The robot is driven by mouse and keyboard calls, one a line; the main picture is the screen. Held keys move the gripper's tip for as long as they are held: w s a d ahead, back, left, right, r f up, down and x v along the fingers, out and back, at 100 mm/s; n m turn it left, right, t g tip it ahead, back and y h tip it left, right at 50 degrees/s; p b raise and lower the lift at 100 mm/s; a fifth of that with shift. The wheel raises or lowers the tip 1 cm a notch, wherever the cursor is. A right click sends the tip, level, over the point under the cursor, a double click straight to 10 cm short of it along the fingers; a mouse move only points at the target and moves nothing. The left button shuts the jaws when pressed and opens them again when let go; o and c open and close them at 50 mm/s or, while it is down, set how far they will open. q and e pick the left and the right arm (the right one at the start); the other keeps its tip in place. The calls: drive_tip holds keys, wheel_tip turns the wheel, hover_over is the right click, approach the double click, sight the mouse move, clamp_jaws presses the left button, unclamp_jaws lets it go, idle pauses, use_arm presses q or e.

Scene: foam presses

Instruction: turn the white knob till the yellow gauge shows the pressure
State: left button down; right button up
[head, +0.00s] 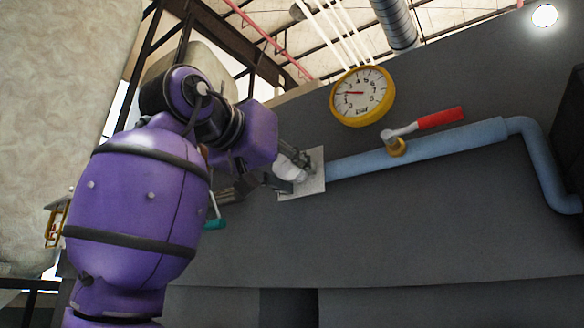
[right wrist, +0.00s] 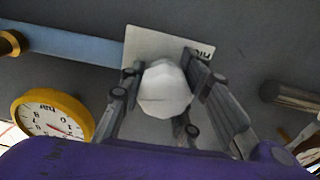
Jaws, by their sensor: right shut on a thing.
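The white knob (head: 289,169) sits on a pale square plate (head: 316,182) on the dark grey panel. In the right wrist view the knob (right wrist: 166,92) shows as a rounded faceted shape between the fingers. My right gripper (head: 286,172) is shut on the knob, one finger on each side of it. In the head view my purple arm and wrist hide part of the knob. The yellow gauge (head: 362,97) hangs above and right of the knob, with a white face, black numbers and a red needle pointing left, near the 2 to 3 marks. My left gripper is not in view.
A blue pipe (head: 440,148) runs right from the plate and bends down. A valve with a red handle (head: 440,118) stands above it. A teal-handled thing (head: 214,222) shows beside my arm. The panel below the pipe is clear.

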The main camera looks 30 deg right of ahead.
drive_tip(key=shift+s+m, duration=0.1)
drive_tip(key=shift+m, duration=1.9)
drive_tip(key=o, duration=1.1)
drive_tip(key=shift+s, duration=0.1)
drive_tip(key=shift+a, duration=0.25)
drive_tip(key=v, duration=1.1)
drive_tip(key=shift+s+a, duration=0.15)
drive_tip(key=shift+a, duration=0.1)
